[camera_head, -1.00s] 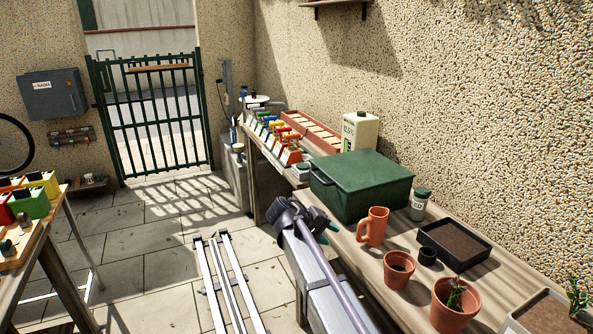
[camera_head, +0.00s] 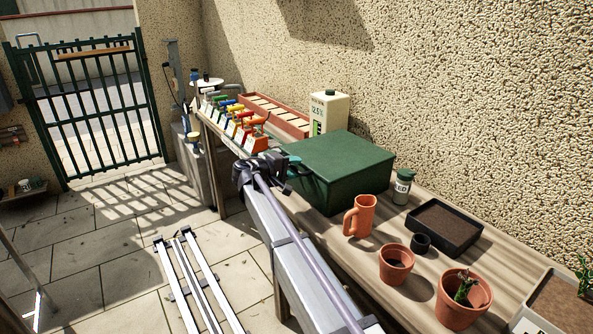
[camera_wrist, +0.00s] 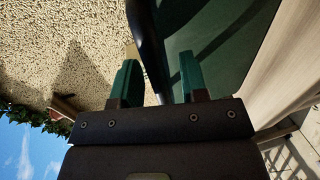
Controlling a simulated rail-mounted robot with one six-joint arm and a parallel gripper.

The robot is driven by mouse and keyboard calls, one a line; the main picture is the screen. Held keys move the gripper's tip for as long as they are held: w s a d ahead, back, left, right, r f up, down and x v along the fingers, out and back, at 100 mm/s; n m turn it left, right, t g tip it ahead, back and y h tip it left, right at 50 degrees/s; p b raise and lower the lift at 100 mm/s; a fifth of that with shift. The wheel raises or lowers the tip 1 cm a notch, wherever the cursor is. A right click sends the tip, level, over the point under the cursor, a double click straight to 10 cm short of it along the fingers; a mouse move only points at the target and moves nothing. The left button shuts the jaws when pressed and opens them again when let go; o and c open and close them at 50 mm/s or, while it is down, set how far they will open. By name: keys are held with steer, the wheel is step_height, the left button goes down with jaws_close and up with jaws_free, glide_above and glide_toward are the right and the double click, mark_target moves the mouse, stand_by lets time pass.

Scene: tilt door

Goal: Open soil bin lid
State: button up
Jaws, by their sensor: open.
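The soil bin is a dark green box (camera_head: 345,178) on the bench, and its lid looks closed. My gripper (camera_head: 298,167) is at the bin's left front side, close to the lid's upper edge. In the wrist view the two green fingers (camera_wrist: 158,78) are apart. A dark bar (camera_wrist: 148,45), which may be the bin's handle or lid rim, runs between the fingers. The bin's green face (camera_wrist: 220,45) fills the area beyond the right finger. I cannot tell whether either finger touches the bar.
A terracotta jug (camera_head: 360,217), a shaker jar (camera_head: 402,188), a black soil tray (camera_head: 445,225) and terracotta pots (camera_head: 396,264) stand right of the bin. A white canister (camera_head: 328,113) and a rack of coloured-handled tools (camera_head: 240,125) stand behind it. The wall is close behind.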

steer(key=shift+x, duration=0.75)
steer(key=shift+c, duration=0.5)
jaws_close()
steer(key=shift+s, duration=0.1)
